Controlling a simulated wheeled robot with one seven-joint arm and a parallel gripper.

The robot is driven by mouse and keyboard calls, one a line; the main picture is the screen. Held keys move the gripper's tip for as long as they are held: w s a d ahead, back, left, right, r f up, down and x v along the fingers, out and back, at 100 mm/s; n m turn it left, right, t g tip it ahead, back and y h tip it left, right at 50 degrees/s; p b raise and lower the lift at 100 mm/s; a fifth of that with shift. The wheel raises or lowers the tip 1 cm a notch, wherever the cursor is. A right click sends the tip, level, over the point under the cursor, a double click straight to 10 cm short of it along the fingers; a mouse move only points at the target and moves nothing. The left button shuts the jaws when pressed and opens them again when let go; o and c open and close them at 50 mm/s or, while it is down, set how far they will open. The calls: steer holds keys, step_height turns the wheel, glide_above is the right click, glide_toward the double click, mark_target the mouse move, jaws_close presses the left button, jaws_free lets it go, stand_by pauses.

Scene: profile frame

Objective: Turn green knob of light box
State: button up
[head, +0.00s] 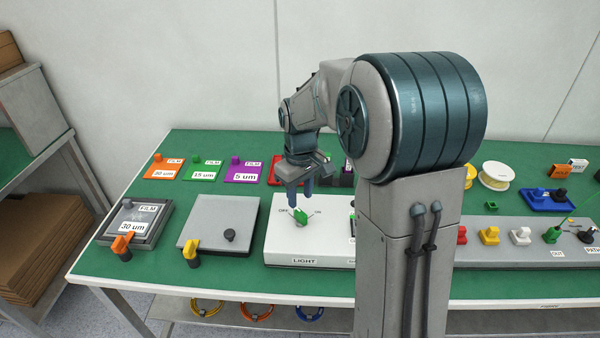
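The light box (277,249) is a white box labelled LIGHT, standing on the green table. Its green knob (301,217) sits on the top face between the printed words OFF and ON. The knob looks turned toward the OFF side, but it is small in view. My gripper (301,197) points down just above and behind the knob. Its two blue fingers look apart, with nothing seen between them. I cannot tell whether a fingertip touches the knob. My arm hides the right part of the light box.
Left of the light box stand a grey box (208,211) with a black knob and a framed film unit (150,213). Film cards, including a purple one (243,172), lie behind. A grey panel (485,254) with coloured plugs is on the right.

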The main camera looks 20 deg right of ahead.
mark_target(300, 211)
step_height(300, 211, up, 7)
steer(key=shift+r, duration=0.15)
stand_by(0.4)
steer(key=s+f+m+t, duration=0.2)
steer(key=s+m, duration=0.3)
steer(key=s, duration=1.5)
steer(key=shift+s+f+m+t, duration=0.25)
steer(key=shift+s+m+t, duration=0.15)
